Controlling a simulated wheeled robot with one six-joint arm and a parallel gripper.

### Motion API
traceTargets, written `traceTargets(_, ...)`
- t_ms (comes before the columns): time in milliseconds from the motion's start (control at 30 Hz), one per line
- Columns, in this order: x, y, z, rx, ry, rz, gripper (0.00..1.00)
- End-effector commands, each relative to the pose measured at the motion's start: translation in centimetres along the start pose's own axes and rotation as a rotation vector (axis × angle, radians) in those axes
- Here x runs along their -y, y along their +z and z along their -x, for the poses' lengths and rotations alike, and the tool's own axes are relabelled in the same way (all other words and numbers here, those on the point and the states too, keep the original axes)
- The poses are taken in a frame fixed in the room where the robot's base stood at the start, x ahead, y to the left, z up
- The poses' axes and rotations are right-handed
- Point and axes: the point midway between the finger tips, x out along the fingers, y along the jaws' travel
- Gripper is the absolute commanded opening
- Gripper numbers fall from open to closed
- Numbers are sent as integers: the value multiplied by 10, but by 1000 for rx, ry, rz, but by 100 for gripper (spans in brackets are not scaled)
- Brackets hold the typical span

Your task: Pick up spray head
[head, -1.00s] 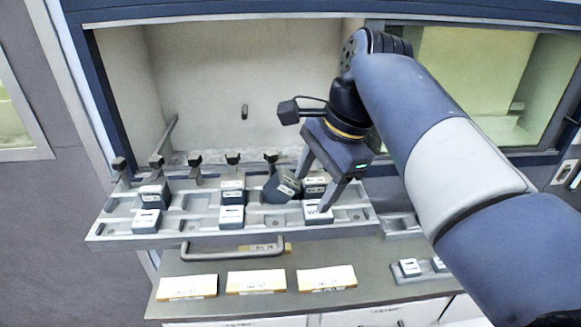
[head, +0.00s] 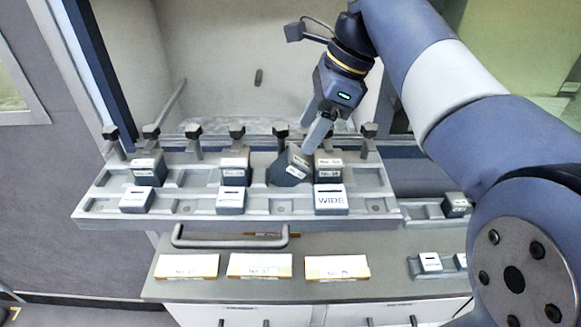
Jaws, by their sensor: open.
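Several dark block-shaped pieces with white labelled tops, which may be spray heads, sit in a grey slotted rack (head: 260,208). One dark block (head: 289,170) in the back row is tilted, unlike the upright ones. An upright block (head: 328,168) stands just right of it. A front block marked WIDE (head: 331,200) sits below that one. My gripper (head: 308,138) is open and empty, pointing down. Its near fingertip is close above the tilted block and partly in front of the back row; I cannot tell whether it touches.
Black-topped posts (head: 237,135) line the rack's back edge. A bar handle (head: 230,240) is in front of the rack. Three labelled cards (head: 260,266) lie on the grey counter below. Smaller holders (head: 430,264) stand at right. The open chamber (head: 230,60) is behind.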

Motion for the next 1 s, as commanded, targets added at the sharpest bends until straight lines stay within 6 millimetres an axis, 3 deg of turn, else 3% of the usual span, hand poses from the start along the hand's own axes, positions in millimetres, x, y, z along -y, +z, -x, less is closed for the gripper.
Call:
traceTargets(300, -3, 4, -42, -1, 2, 1, 58)
traceTargets(567, -3, 4, -45, -1, 0, 1, 58)
traceTargets(1000, -3, 4, -44, -1, 0, 1, 23)
